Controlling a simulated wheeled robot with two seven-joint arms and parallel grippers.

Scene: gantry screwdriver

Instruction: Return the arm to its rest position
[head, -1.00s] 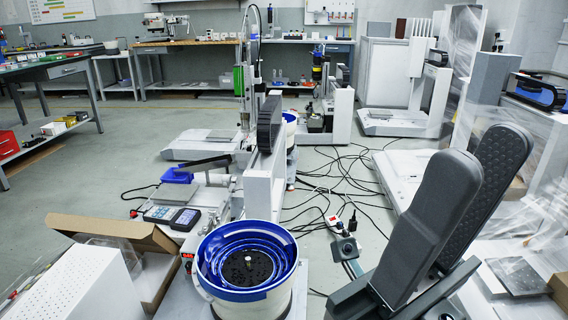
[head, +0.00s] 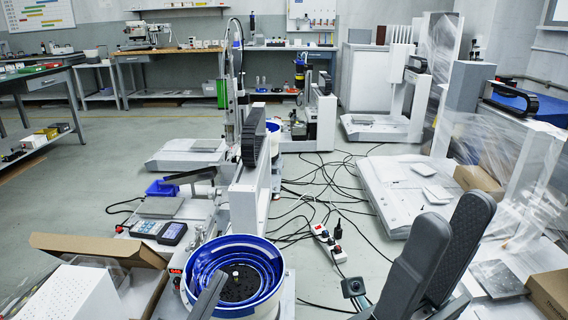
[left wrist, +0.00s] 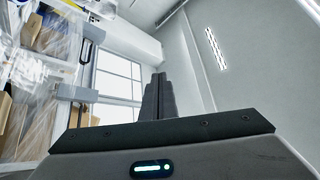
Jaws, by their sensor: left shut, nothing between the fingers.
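My left gripper (head: 210,295) shows at the bottom of the head view as a dark grey finger piece in front of the blue-lined bowl (head: 275,272). In the left wrist view its two dark fingers (left wrist: 158,97) are together, with nothing between them, and point up toward the wall and window. My right gripper (head: 452,222) stands at the lower right of the head view. Its two long dark pads point up, with a gap between them, and it holds nothing that I can see.
A gantry machine (head: 245,200) stands behind the bowl. An open cardboard box (head: 95,247) and a white perforated box (head: 70,292) are at the lower left. Cables and a power strip (head: 328,243) lie on the floor. A white machine base (head: 395,190) is at right.

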